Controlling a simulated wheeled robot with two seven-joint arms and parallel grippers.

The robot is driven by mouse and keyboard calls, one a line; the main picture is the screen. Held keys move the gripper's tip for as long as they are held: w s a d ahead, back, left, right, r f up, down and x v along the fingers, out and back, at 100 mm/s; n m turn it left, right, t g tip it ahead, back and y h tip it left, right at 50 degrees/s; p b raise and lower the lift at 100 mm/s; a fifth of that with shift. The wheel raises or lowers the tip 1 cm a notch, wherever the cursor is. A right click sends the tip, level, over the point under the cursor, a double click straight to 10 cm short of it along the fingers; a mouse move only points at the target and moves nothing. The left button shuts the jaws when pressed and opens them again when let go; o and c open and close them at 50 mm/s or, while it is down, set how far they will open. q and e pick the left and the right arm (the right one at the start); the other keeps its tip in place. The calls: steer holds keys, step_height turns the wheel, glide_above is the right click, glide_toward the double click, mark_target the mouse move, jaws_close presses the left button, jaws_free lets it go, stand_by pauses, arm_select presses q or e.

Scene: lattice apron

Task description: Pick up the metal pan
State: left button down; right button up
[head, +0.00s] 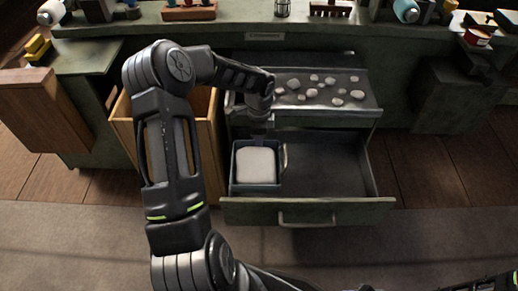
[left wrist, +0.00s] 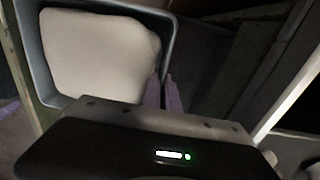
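A blue-grey square pan (head: 256,187) with a pale, smooth slab in it sits at the left of the open drawer. A light loop like a handle (head: 285,157) shows at its right side. My left gripper (head: 258,137) points down over the pan's back edge. In the left wrist view, the two fingers (left wrist: 163,92) are close together at the rim of the pan (left wrist: 170,38), one on each side of it. Whether they press on the rim cannot be told.
The drawer (head: 325,165) is empty to the right of the pan. Above it, a metal tray (head: 370,101) holds several pale stones. A wooden box (head: 127,130) stands open at left. The green bench (head: 330,40) with small items runs behind.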

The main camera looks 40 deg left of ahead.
arm_select(q)
step_height(320, 180, up, 6)
steer(key=shift+f+p, duration=0.1)
steer(key=shift+p, duration=0.5)
stand_by(1.8)
steer(key=w+d+r+n, duration=0.2)
steer(key=d+r+n, duration=0.3)
steer(key=d+r, duration=0.4)
steer(key=w+d+r+n, duration=0.3)
steer(key=d+r+n, duration=0.2)
steer(key=d+r, duration=0.5)
steer(key=shift+w+d+r+n, duration=0.2)
steer(key=shift+d+n, duration=0.1)
steer(key=shift+d, duration=0.7)
